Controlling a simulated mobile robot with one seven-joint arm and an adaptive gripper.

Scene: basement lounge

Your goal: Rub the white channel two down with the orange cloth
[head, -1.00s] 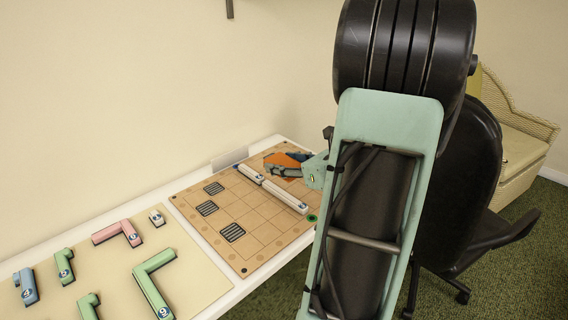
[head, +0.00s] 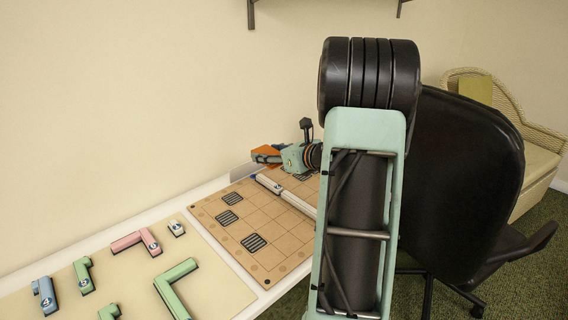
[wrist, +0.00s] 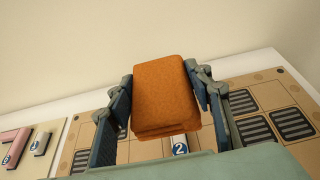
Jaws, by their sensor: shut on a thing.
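My gripper (head: 264,155) is shut on the folded orange cloth (wrist: 165,95), which also shows in the head view (head: 266,150). The gripper is raised above the far left end of the board, near the wall. In the wrist view the cloth hangs between the two fingers, and a white piece with a blue "2" label (wrist: 180,149) shows just below it, mostly hidden. In the head view two white channels lie end to end on the board, the far one (head: 269,184) and the near one (head: 298,203); their numbers are too small to read. My arm hides the near one's end.
The tan grid board (head: 232,248) has several striped black squares. A beige mat (head: 140,268) with green, pink and blue pieces lies to its left on the white table. A low upright plate (head: 241,171) stands by the board's far edge. A black chair (head: 462,170) is at right.

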